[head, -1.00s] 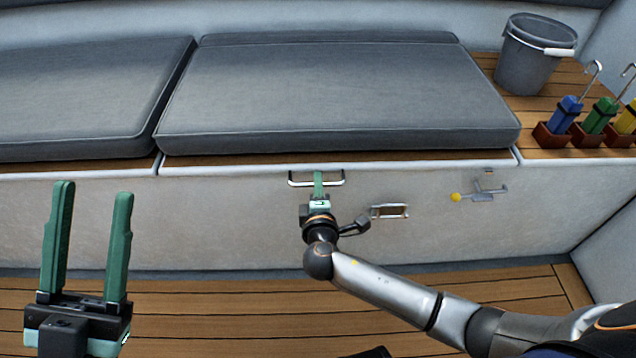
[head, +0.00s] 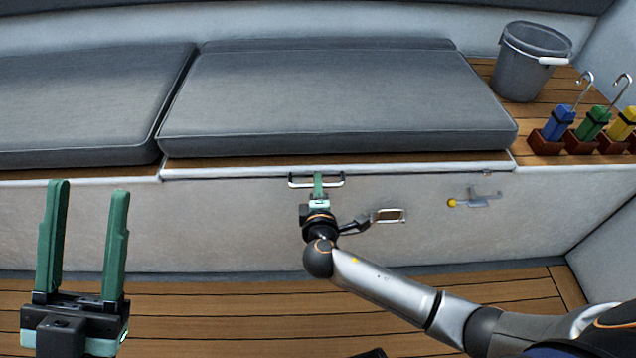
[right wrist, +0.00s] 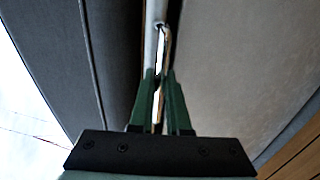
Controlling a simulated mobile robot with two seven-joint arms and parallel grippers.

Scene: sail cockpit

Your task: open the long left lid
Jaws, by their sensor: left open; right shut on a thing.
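The long lid (head: 400,168) is the middle section of the bench top, with a grey cushion (head: 330,105) on it. Its front edge stands slightly proud of the section to its left, with a thin dark line beneath. A metal bar handle (head: 335,184) is at its front edge. My right gripper (head: 318,180) is shut on this handle. In the right wrist view, the green fingers (right wrist: 160,85) close around the handle bar (right wrist: 167,45). My left gripper (head: 85,190) is open and empty, fingers up, in front of the bench at the lower left.
A second cushion (head: 80,105) lies on the left section. A grey bucket (head: 530,65) and several coloured handles in holders, one blue (head: 558,122), stand at the right end. A metal handle (head: 388,216) and a yellow-knobbed catch (head: 452,203) are on the front panel.

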